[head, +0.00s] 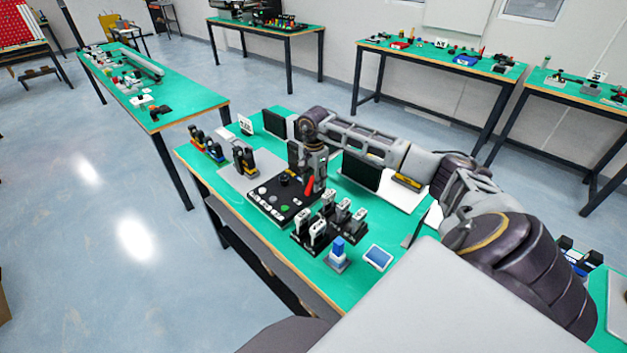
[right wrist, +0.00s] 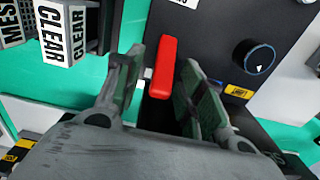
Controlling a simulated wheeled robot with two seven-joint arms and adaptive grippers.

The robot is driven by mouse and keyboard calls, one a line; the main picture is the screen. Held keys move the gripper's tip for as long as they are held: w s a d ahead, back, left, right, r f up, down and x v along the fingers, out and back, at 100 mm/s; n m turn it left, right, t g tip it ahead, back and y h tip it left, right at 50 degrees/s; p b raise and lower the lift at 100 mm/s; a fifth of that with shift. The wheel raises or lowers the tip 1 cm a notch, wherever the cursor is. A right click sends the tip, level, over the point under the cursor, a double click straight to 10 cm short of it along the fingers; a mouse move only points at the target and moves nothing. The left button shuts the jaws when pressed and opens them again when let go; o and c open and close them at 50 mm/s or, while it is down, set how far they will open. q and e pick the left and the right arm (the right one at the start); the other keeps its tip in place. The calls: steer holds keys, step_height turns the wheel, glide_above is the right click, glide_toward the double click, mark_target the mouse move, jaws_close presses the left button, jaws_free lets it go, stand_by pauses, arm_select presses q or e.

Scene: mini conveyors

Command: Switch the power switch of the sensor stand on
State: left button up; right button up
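The lever also shows in the head view (head: 309,186), partly hidden by my right gripper (head: 313,176). In the right wrist view, my right gripper (right wrist: 158,98) is open, with one finger on each side of the lever. Small gaps seem to show beside the lever; contact is not clear. The lever's base is hidden by the fingers. My left gripper is not in view.
A black button panel (head: 277,203) lies left of the lever. White-topped blocks in a dark rack (head: 322,228), a blue-topped piece (head: 338,250) and a small tablet (head: 378,257) stand in front. A black upright screen (head: 361,172) stands right of the gripper.

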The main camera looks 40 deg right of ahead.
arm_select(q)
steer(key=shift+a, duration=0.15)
arm_select(e)
steer(key=shift+f, duration=0.1)
jaws_close()
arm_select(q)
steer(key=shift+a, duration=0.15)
arm_select(e)
steer(key=shift+d, duration=0.1)
